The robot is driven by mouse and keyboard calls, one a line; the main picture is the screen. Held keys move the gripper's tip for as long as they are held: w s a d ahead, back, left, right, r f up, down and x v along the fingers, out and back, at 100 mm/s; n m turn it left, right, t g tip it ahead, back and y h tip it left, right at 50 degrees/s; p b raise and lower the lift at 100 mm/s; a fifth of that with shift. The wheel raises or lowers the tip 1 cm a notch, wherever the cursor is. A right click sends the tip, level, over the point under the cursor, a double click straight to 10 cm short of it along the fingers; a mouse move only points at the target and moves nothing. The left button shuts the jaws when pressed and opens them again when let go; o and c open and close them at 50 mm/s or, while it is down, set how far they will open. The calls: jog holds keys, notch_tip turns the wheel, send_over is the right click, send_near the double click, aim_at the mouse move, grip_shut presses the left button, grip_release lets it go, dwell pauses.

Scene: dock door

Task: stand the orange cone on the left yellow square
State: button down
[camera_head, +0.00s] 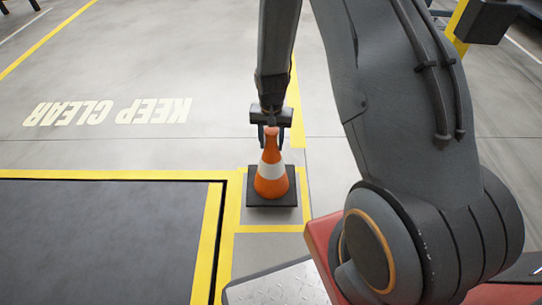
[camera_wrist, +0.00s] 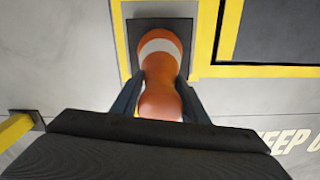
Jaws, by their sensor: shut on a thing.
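The orange cone (camera_head: 270,183) has a white band and a black square base. It is upright inside a yellow-outlined square (camera_head: 243,228) on the floor, just right of the dark dock plate. My gripper (camera_head: 271,131) is above it and shut on the cone's top. In the wrist view the cone (camera_wrist: 160,72) lies between the two fingers of my gripper (camera_wrist: 160,105), its base within the yellow outline. I cannot tell whether the base touches the floor or hangs just above it. No second yellow square shows clearly.
A dark dock plate (camera_head: 100,240) with a yellow border fills the lower left. "KEEP CLEAR" lettering (camera_head: 108,112) is painted on the floor behind it. A yellow post (camera_head: 457,25) stands at the top right. The floor around the lettering is free.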

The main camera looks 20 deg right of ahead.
aim_at(271, 162)
notch_tip(271, 162, down, 4)
jog(key=shift+f+b, duration=0.15)
jog(key=shift+b, duration=0.55)
jog(key=c, duration=1)
grip_release()
jog(key=shift+c, duration=0.2)
